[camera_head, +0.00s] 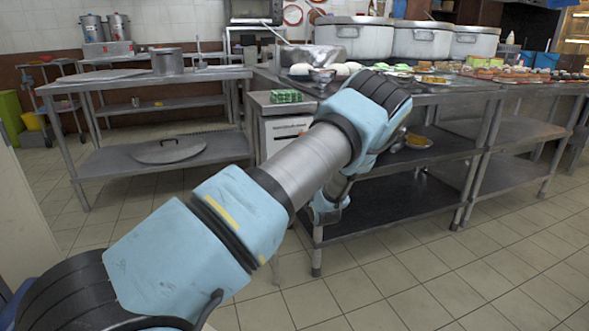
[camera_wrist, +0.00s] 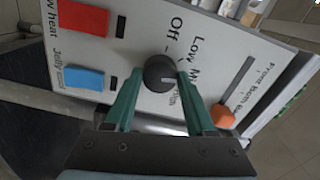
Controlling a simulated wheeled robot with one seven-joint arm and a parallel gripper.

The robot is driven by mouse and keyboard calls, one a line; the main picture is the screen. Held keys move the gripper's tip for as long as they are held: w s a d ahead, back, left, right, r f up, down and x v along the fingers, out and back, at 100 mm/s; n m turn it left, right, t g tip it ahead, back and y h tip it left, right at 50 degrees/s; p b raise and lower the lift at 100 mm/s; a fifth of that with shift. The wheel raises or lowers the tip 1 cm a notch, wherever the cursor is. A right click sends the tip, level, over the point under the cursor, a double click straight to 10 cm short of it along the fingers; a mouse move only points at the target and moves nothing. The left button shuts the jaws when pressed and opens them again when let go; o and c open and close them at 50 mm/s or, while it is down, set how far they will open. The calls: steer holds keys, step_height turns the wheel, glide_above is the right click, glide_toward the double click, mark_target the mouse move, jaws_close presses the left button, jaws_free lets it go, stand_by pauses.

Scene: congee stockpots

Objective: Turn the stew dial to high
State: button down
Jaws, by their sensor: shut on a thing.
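The black round dial (camera_wrist: 159,74) sits on a tilted white control panel (camera_wrist: 225,48) in the wrist view. The labels Off, Low, one starting with M, and a partly covered High curve around its right side. Its white mark points right, roughly toward the M label; the exact setting is hard to tell. My gripper (camera_wrist: 159,80) has its green fingers on either side of the dial and is shut on it. In the head view my arm hides the gripper and the dial.
Near the dial are a red switch (camera_wrist: 82,18), a blue switch (camera_wrist: 83,78) and an orange slider knob (camera_wrist: 223,116). In the head view, a steel counter (camera_head: 420,97) with large pots (camera_head: 360,40) and food stands behind my arm. Tiled floor (camera_head: 400,270) is clear at the right front.

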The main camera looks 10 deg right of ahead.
steer(key=m+p, duration=0.2)
steer(key=m, duration=0.9)
stand_by(0.5)
steer(key=shift+c, duration=1.2)
jaws_free()
steer(key=s+d, duration=0.1)
steer(key=s, duration=0.9)
steer(key=shift+s+d+p, duration=0.2)
steer(key=shift+s+p, duration=0.2)
steer(key=shift+p, duration=0.05)
